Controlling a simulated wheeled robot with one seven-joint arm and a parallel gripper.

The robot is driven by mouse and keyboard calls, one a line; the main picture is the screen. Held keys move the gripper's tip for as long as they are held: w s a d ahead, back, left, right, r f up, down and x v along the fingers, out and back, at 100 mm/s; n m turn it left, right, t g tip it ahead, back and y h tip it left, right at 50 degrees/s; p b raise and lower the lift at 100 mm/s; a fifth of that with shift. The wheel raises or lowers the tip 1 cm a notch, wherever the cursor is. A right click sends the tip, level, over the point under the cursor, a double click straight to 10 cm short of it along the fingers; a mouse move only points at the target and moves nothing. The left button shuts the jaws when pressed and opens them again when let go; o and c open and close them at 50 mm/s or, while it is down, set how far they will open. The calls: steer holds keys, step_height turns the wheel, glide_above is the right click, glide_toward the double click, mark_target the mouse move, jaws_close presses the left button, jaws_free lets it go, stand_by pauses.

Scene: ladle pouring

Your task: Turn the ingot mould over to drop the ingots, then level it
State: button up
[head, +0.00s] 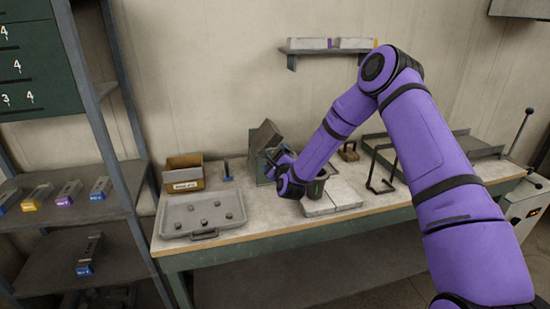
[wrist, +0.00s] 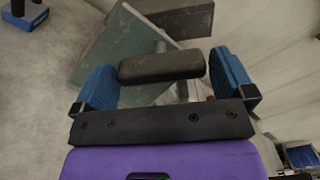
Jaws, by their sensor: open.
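The ingot mould (head: 265,135) is a grey block, tilted, on a green-grey stand (head: 262,172) near the back of the workbench. In the wrist view, the dark mould (wrist: 180,22) shows at the top behind the green plate of the stand (wrist: 110,50). A black handle (wrist: 160,66) on a short stem stands out from that plate. My gripper (wrist: 167,85) is open, its two blue fingers on either side of the handle, with a gap at each side. In the head view my gripper (head: 273,163) is in front of the stand and hides part of it.
A grey tray (head: 175,228) with several small dark pieces lies front left on the workbench (head: 240,237). A cardboard box (head: 184,180) and a blue-based tool (head: 227,172) stand behind it. Pale slabs (head: 345,193) and a black wire frame (head: 378,183) are to the right.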

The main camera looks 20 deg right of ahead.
steer(key=shift+w, duration=0.8)
steer(key=shift+c, duration=0.2)
steer(key=c, duration=1)
steer(key=shift+o, duration=0.2)
